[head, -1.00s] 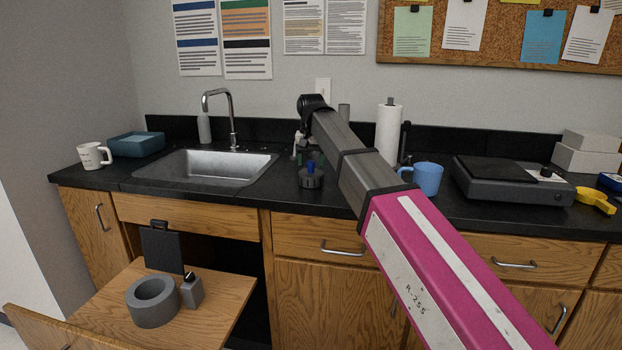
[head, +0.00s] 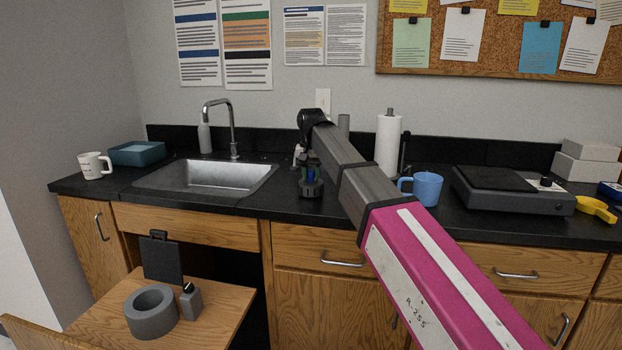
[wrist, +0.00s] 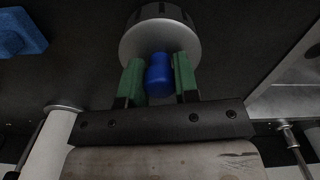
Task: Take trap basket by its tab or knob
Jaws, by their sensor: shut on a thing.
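The trap basket (head: 311,189) is a dark grey round piece with a blue knob on top. It stands on the black counter just right of the sink. In the wrist view the basket (wrist: 160,38) is a grey disc with a ribbed dark rim, and its blue knob (wrist: 158,75) stands out toward the camera. My gripper (wrist: 159,75) has green fingers, one on each side of the knob, shut on it. In the head view my gripper (head: 309,170) is small and partly hidden by my own arm, directly above the basket.
The steel sink (head: 205,177) lies left of the basket. A blue mug (head: 422,188), a paper towel roll (head: 388,145) and a dark hotplate (head: 510,190) stand to the right. Below, a wooden board (head: 215,303) bears a grey ring (head: 151,312).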

